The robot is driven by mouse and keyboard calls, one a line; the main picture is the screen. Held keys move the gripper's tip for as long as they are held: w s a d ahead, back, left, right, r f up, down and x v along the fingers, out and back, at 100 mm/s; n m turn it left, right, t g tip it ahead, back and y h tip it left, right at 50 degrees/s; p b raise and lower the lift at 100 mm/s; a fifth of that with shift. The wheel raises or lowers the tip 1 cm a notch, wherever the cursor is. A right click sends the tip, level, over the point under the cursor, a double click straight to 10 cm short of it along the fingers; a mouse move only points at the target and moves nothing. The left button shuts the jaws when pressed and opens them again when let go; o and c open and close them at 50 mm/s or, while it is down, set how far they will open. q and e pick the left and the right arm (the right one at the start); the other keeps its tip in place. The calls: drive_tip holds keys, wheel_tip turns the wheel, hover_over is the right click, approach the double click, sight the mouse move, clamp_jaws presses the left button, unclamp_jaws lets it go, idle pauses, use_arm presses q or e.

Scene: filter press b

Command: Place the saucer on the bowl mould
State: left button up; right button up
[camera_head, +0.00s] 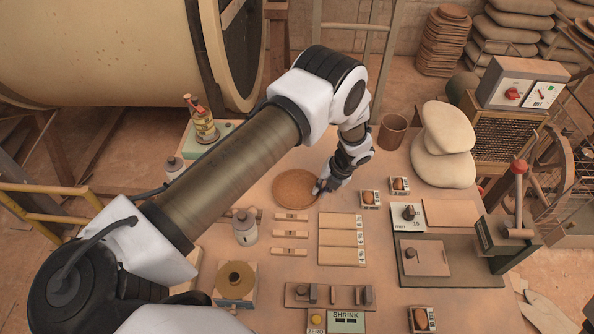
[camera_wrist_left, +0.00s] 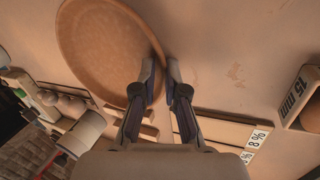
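The saucer (camera_head: 293,187) is a round, shallow terracotta dish lying near the middle of the table; it also shows in the left wrist view (camera_wrist_left: 105,45). My left gripper (camera_head: 320,187) is at the saucer's right rim. In the left wrist view, its fingers (camera_wrist_left: 160,75) stand close together with the rim between them, one over the dish and one outside. I cannot tell whether both fingers press on the rim. A square pale block with a round brown top (camera_head: 235,280) stands at the front left; I cannot tell whether it is the bowl mould. My right gripper is out of view.
A white bottle (camera_head: 244,230) and small wooden blocks (camera_head: 290,234) lie in front of the saucer. Labelled wooden strips (camera_head: 341,238) lie to the right of the blocks. A press with a red-knobbed lever (camera_head: 519,167) and pale stacked bags (camera_head: 443,145) stand on the right.

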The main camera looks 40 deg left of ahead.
use_arm(q)
clamp_jaws()
drive_tip(key=shift+r, duration=0.1)
